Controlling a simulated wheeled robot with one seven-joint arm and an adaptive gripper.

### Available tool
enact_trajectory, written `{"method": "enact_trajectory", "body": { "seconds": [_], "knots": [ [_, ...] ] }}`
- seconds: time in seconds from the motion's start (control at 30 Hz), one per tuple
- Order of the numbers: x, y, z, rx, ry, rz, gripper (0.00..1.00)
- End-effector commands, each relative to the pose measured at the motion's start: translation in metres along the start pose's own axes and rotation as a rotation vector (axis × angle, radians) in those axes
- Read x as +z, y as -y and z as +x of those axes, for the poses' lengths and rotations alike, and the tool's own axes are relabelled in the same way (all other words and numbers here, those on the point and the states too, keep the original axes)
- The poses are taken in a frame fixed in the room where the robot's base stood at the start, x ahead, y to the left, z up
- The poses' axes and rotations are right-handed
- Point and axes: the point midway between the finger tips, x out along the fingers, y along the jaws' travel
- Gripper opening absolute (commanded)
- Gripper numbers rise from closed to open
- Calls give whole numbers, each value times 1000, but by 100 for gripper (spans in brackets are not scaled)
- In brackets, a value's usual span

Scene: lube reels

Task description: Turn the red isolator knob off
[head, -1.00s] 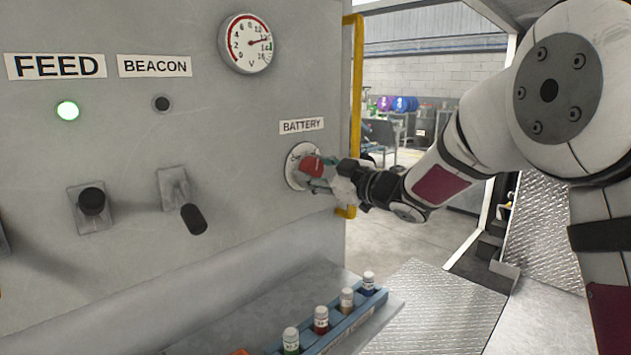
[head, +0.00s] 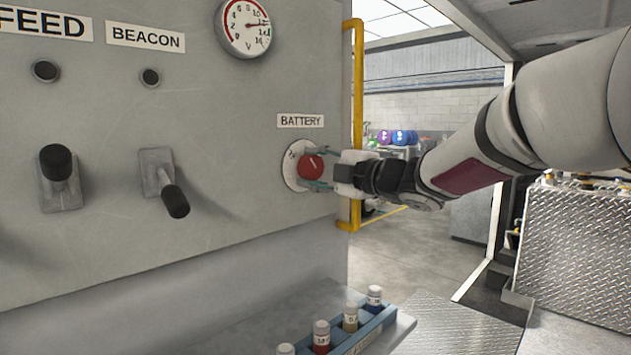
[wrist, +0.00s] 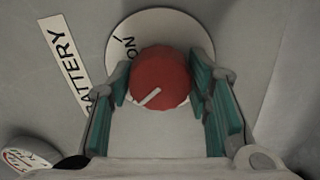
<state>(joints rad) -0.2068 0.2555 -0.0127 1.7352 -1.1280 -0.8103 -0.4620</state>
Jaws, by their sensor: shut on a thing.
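The red isolator knob (head: 311,167) sits on a round white plate (head: 291,157) below the BATTERY label on the grey panel. My gripper (head: 316,170) reaches in from the right and is shut on the knob, one finger on each side. In the wrist view the red knob (wrist: 160,78) is between the green finger pads of my gripper (wrist: 162,92). A white line on the knob's face points to its lower left there. "ON" shows on the white plate (wrist: 190,28); other lettering is hidden by the knob and fingers.
The FEED lamp (head: 46,70) is dark, and so is the BEACON lamp (head: 150,77). Two black levers (head: 58,165) (head: 174,201) stick out at left. A yellow rail (head: 357,120) stands right of the knob. A blue rack (head: 362,335) with bottles sits on the shelf below.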

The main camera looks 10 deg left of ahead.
Motion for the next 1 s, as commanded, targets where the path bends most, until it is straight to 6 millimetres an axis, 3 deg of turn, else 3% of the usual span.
{"method": "enact_trajectory", "body": {
  "seconds": [0.33, 0.87, 0.9, 0.97, 1.0],
  "knots": [
    [0, 1, 0, -1, -1, -132, 17],
    [-1, 0, 0, -1, -1, -154, 17],
    [-1, 0, 0, -1, -1, -154, 52],
    [-1, 0, 0, -1, -1, -153, 65],
    [0, 0, 0, -1, -1, -153, 65]
  ]
}}
